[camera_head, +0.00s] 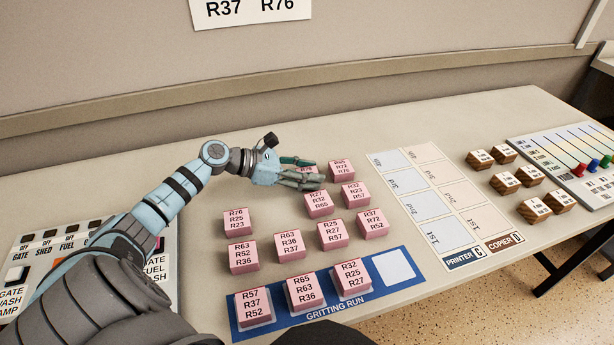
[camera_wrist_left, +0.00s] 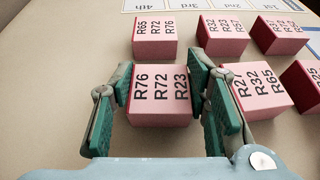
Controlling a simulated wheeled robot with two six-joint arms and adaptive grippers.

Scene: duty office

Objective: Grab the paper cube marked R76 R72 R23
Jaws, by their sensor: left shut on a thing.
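The pink paper cube marked R76 R72 R23 (camera_wrist_left: 160,85) sits between the green finger pads of my left gripper (camera_wrist_left: 162,92) in the left wrist view. The pads close on its two sides, and its marked top faces up. In the head view my left gripper (camera_head: 302,172) is at the back of the cube group and covers most of this cube. I cannot tell whether the cube touches the table. My right gripper is not in view.
Cube R65 R72 R76 (camera_wrist_left: 155,36) is just beyond, and another pink cube (camera_wrist_left: 253,87) is close on the right. A blue gritting run mat (camera_head: 410,290) holds three cubes and one empty square. Printer and copier strips (camera_head: 425,195) and wooden blocks (camera_head: 506,183) lie right.

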